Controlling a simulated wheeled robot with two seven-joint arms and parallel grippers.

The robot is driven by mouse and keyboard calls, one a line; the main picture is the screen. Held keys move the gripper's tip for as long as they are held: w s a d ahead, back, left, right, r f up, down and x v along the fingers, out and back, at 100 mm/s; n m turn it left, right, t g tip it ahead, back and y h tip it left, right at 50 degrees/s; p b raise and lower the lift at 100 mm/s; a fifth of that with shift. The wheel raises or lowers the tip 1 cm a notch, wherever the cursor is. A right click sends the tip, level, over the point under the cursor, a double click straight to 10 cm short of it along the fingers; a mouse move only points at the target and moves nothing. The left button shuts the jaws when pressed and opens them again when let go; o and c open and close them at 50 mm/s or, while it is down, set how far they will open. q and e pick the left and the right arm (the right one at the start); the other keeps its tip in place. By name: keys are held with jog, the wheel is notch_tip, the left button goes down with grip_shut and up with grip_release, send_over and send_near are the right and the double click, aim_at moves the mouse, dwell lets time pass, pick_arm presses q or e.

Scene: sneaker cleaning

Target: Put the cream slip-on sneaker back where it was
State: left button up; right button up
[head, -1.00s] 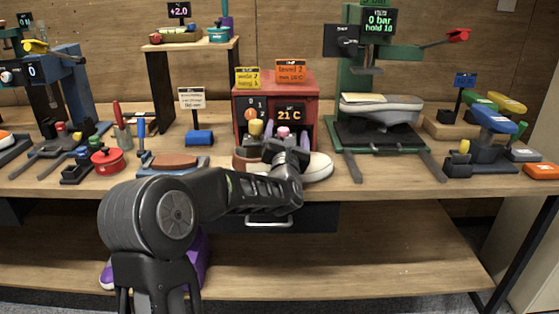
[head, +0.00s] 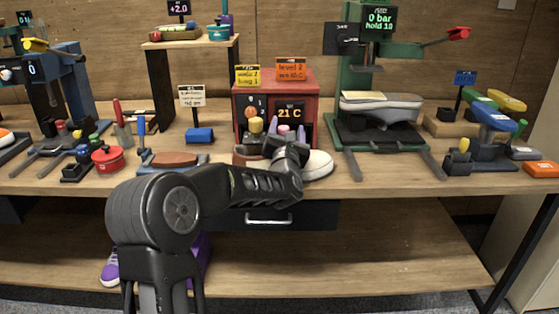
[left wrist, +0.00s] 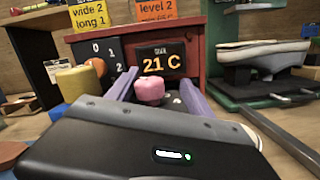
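The cream slip-on sneaker (head: 318,165) lies on the bench in front of the red box; its pale toe shows to the right of my gripper, and much of it is hidden behind my arm. In the left wrist view only a pale rim (left wrist: 252,137) shows beyond the gripper body. My left gripper (head: 287,130) is above the sneaker, facing the red box (head: 275,92). In the left wrist view its two purple fingers (left wrist: 158,92) stand apart, with the box's pink knob (left wrist: 149,91) seen between them. I see nothing held. My right gripper is out of view.
A green press (head: 345,100) stands right of the box. A brown pad on a blue base (head: 172,161), a red pot (head: 107,160) and a blue block (head: 199,136) are to the left. Bare bench lies along the front edge. A purple shoe (head: 110,270) is on the lower shelf.

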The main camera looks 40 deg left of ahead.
pick_arm(q)
grip_shut()
dwell(0.4)
jog(key=shift+r, duration=0.15)
